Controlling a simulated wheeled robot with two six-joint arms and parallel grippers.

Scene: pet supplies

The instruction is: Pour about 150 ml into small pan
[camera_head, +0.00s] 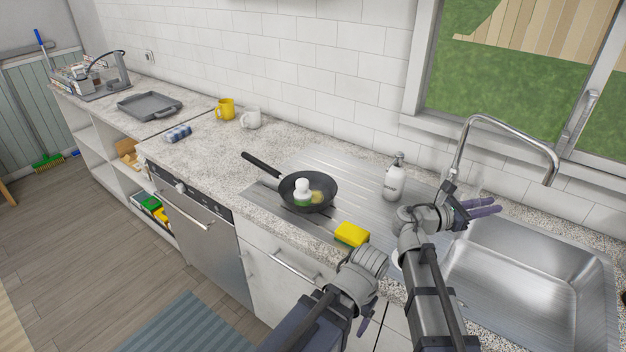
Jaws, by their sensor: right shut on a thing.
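A small dark frying pan (327,203) stands on the ribbed steel draining board, its handle pointing up and left. Inside it are a small white thing with a green lower part (302,189) and a yellowish thing (317,197); I cannot tell what they are. My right gripper (480,207) is at the foot of the tap (512,128), right of the pan. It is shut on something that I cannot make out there. My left gripper (367,316) is low at the counter's front edge, mostly hidden by its own wrist, apart from the pan. No water stream shows.
A yellow sponge (352,234) lies right of the pan near the front edge. A white pump bottle (394,178) stands behind it. The steel sink (530,265) is at the right. Yellow (226,108) and white (251,119) mugs stand far left.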

